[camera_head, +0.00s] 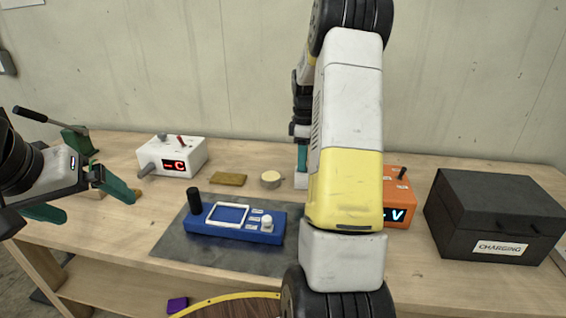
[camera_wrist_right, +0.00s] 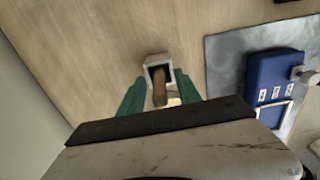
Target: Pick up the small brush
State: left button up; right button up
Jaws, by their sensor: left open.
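A brown wooden handle (camera_wrist_right: 159,95), which looks like the small brush, stands in a square white holder (camera_wrist_right: 157,64) in the right wrist view. Its bristles are not visible. My right gripper (camera_wrist_right: 158,93) is open, with its green fingers on either side of the handle and a gap on both sides. In the head view the white holder (camera_head: 300,181) shows just below the right gripper's finger, and my right arm hides the rest. My left gripper (camera_head: 95,205) is open and empty over the table's left end.
A blue device (camera_head: 232,225) lies on a grey mat (camera_head: 180,247). A round cream piece (camera_head: 271,179) and a brown block (camera_head: 228,178) lie beside the holder. A white box (camera_head: 178,156) stands behind. An orange box (camera_head: 399,200) and black case (camera_head: 490,212) stand right.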

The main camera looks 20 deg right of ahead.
grip_shut()
dwell(0.3)
notch_tip(320, 180, up, 10)
dwell(0.4)
